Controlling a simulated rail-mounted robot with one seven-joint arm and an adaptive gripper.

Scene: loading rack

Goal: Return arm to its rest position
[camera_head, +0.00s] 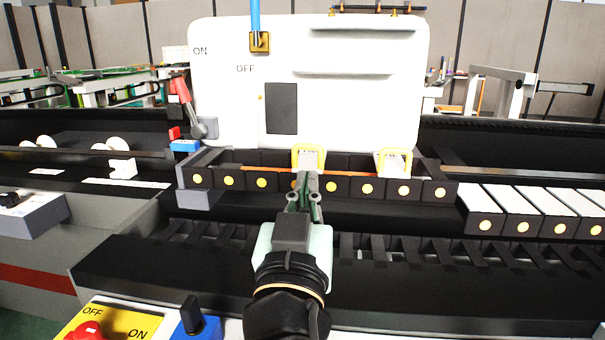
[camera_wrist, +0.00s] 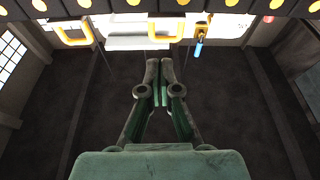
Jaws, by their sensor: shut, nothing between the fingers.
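My gripper (camera_head: 304,180) is in the middle of the head view, with its fingers together and nothing between them. It points away from me toward the row of black blocks with yellow dots. In the wrist view my gripper (camera_wrist: 160,72) is also shut, with dark grey and green fingers close together. In the head view its tip overlaps the block row just below a yellow handle (camera_head: 309,149). I cannot tell whether it touches the blocks.
A white panel (camera_head: 350,105) marked ON and OFF stands behind the block row, with a red-tipped lever (camera_head: 190,102) at its left. A second yellow handle (camera_head: 408,154) is right of my gripper. White-topped blocks (camera_head: 505,202) extend right. A yellow switch box (camera_head: 110,322) is front left.

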